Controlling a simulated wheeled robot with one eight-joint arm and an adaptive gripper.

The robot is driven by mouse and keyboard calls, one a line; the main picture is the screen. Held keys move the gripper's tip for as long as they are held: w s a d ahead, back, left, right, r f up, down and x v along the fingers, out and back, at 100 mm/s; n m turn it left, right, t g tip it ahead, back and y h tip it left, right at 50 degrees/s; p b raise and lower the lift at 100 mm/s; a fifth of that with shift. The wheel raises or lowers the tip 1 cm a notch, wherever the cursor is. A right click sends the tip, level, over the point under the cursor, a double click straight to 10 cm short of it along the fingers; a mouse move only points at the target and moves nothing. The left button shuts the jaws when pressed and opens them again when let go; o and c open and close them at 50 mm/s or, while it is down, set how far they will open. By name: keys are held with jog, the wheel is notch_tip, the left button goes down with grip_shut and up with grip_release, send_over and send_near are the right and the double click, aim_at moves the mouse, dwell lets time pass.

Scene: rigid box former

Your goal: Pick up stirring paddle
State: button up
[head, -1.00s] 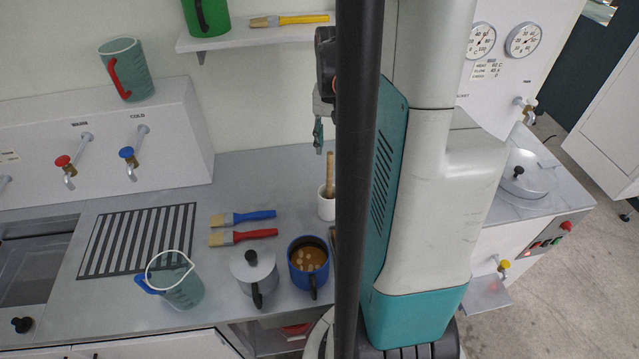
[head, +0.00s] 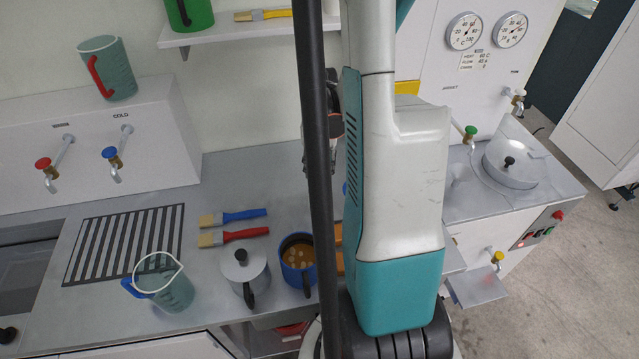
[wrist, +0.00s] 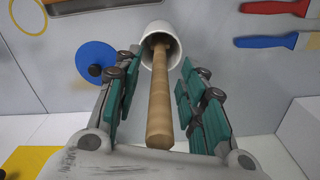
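The stirring paddle's wooden handle (wrist: 160,100) stands in a white cup (wrist: 158,32) in the wrist view, its end pointing toward the camera. My gripper (wrist: 157,85) is open, with a teal-padded finger on each side of the handle. Gaps show between the fingers and the wood, and neither finger appears to touch it. The paddle's lower end is hidden inside the cup. In the head view my arm hides the paddle and the cup.
A blue disc (wrist: 95,58) lies near the cup in the wrist view.

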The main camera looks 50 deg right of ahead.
grip_shut()
jog(key=shift+r, duration=0.15)
